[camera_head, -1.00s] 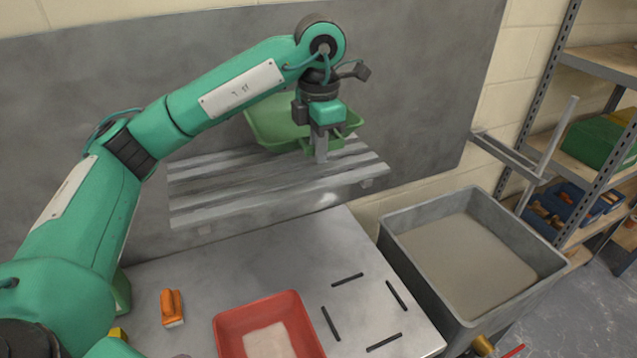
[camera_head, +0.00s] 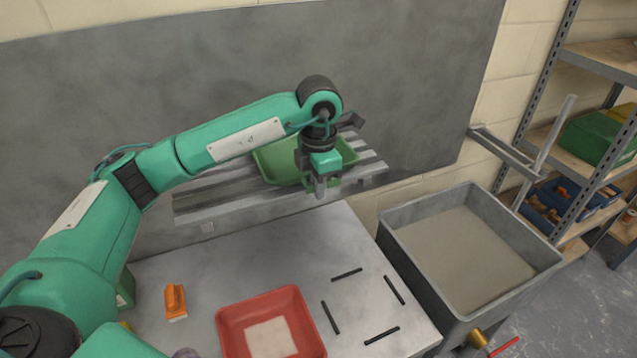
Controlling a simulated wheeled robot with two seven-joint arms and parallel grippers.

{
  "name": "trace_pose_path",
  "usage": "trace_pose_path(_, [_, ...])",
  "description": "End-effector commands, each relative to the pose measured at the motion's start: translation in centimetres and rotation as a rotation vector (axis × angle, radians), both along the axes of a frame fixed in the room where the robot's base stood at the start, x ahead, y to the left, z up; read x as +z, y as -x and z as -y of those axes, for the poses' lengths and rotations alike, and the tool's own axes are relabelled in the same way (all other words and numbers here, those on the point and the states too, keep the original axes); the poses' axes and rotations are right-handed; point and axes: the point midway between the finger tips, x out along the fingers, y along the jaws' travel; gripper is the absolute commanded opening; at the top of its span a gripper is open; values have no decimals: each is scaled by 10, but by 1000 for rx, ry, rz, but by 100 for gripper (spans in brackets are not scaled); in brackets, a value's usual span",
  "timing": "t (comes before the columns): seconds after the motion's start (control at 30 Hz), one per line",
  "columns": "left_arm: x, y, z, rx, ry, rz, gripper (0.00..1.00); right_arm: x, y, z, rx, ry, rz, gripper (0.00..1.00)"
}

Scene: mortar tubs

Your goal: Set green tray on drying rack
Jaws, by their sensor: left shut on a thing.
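The green tray (camera_head: 275,165) is at the slatted grey drying rack (camera_head: 205,200) on the back wall, over the rack's right part. It looks about level. My left gripper (camera_head: 320,188) is shut on the tray's near wall, pointing down. The gripper and wrist hide part of the tray's front and middle. Whether the tray's underside touches the slats cannot be told from this view. My right gripper does not show.
A red tray (camera_head: 229,330) with pale content stands on the metal table (camera_head: 235,262), beside black corner strips (camera_head: 330,317). An orange-handled tool (camera_head: 175,300) lies at the left. A grey tub (camera_head: 545,262) stands right of the table, with shelving (camera_head: 540,140) behind.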

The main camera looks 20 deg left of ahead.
Motion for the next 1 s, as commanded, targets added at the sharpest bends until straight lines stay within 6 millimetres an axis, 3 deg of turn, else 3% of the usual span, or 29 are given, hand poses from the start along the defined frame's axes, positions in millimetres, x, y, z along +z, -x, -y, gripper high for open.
trace_pose_path(0.17, [-4,0,0,0,0,1,0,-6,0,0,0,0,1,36])
trace_pose_path(0.2, [-3,0,0,0,0,0,13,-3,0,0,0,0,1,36])
trace_pose_path(0.3, [-2,0,0,0,0,0,27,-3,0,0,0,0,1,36])
trace_pose_path(0.67, [2,0,0,0,0,0,27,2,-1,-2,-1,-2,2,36])
trace_pose_path(0.73, [5,-1,0,1,1,4,27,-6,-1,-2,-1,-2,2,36])
trace_pose_path(1.0, [54,-1,0,0,0,6,27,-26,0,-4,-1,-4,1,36])
